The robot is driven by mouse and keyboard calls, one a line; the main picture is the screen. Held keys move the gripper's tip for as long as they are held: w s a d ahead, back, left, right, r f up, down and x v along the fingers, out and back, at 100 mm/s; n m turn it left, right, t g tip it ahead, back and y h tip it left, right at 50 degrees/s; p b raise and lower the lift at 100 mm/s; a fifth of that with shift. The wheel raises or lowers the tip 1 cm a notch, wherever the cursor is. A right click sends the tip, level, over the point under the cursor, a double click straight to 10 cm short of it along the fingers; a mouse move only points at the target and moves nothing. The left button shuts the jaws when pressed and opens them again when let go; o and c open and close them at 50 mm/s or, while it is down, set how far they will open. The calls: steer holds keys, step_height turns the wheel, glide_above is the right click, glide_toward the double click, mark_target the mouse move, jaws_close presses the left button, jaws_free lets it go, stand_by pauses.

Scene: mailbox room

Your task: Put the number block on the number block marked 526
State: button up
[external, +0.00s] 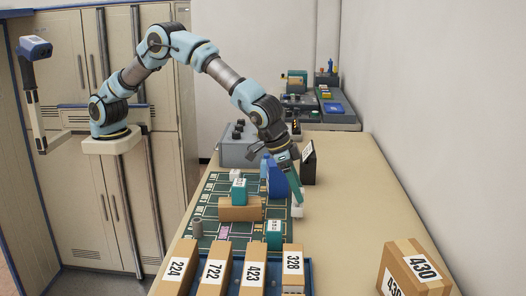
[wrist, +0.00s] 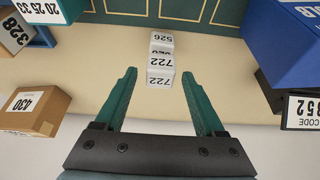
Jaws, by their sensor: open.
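In the wrist view a small white number block marked 722 (wrist: 160,78) lies between my open fingers, with a gap on each side. A white number block marked 526 (wrist: 161,40) adjoins it directly, toward the mat. The two look stacked, with 722 nearer the camera; the exact contact is hard to tell. My gripper (wrist: 159,73) is open and empty. In the external view my gripper (external: 298,196) points down at the mat's right edge, over a small white shape (external: 297,212) whose number is unreadable there.
The green mat (external: 207,205) holds a brown box (external: 240,209) and teal boxes (external: 238,192). A blue object (external: 276,180) and a black box (external: 308,163) stand close to my gripper. Several numbered cartons (external: 215,268) line the front. A 430 carton (external: 415,272) sits right; the table between is clear.

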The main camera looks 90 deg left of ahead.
steer(key=b+v, duration=0.2)
steer(key=v, duration=0.9)
steer(key=s+a+f+g, duration=0.2)
steer(key=s+a+f, duration=0.2)
steer(key=s+a, duration=0.95)
steer(key=s+a+f, duration=0.2)
steer(key=s+a, duration=0.4)
steer(key=s, duration=0.3)
steer(key=s+a+f+m+g, duration=0.1)
steer(key=s+a+f, duration=0.2)
steer(key=s+a, duration=0.3)
steer(key=s, duration=0.3)
steer(key=shift+s+f, duration=0.2)
